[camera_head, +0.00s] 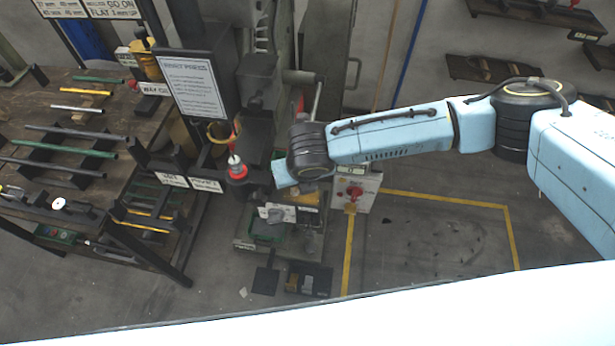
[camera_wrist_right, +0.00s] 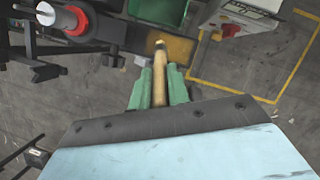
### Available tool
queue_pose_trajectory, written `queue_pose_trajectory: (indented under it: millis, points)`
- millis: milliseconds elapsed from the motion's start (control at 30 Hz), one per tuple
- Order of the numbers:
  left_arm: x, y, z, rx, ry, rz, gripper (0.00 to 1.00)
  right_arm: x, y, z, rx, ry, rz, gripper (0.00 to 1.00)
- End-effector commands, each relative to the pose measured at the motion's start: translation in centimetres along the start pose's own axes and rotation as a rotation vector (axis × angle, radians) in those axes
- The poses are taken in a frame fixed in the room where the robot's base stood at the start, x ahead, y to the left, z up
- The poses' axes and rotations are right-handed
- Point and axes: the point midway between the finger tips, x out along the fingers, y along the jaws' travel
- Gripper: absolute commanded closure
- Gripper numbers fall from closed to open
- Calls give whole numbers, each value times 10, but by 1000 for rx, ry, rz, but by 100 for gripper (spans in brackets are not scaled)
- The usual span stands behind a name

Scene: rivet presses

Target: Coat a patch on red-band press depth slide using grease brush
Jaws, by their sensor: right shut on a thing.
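My right gripper (camera_wrist_right: 160,88) has green fingers shut on the wooden handle of the grease brush (camera_wrist_right: 159,62). The brush points away from the wrist, and its tip lies over or against a brownish-yellow patch (camera_wrist_right: 180,47) on a dark bar; I cannot tell whether they touch. In the head view my right arm reaches in from the right to the press (camera_head: 256,105), and its wrist hides the fingers and brush. A red ring around a pale cylinder (camera_head: 237,170) stands left of the wrist; it also shows in the wrist view (camera_wrist_right: 72,18). My left gripper is out of view.
A rack table (camera_head: 110,135) with several rods stands on the left. A sign board (camera_head: 195,85) hangs beside the press. A red-knobbed control box (camera_head: 353,192) stands right of the press.

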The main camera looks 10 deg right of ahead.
Motion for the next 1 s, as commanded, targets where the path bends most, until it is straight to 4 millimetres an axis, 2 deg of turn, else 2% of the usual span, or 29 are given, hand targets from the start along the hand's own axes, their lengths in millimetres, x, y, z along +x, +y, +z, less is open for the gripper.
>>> queue_pose_trajectory:
  millis: [500, 867, 1000]
  points:
    - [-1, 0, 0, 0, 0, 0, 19, 6, 30, 13, -1, 2, 1, 100]
    - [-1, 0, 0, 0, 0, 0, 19, 6, 31, 14, 0, 2, 0, 100]
    - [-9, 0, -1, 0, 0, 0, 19, 0, 31, 17, 0, 2, 0, 100]
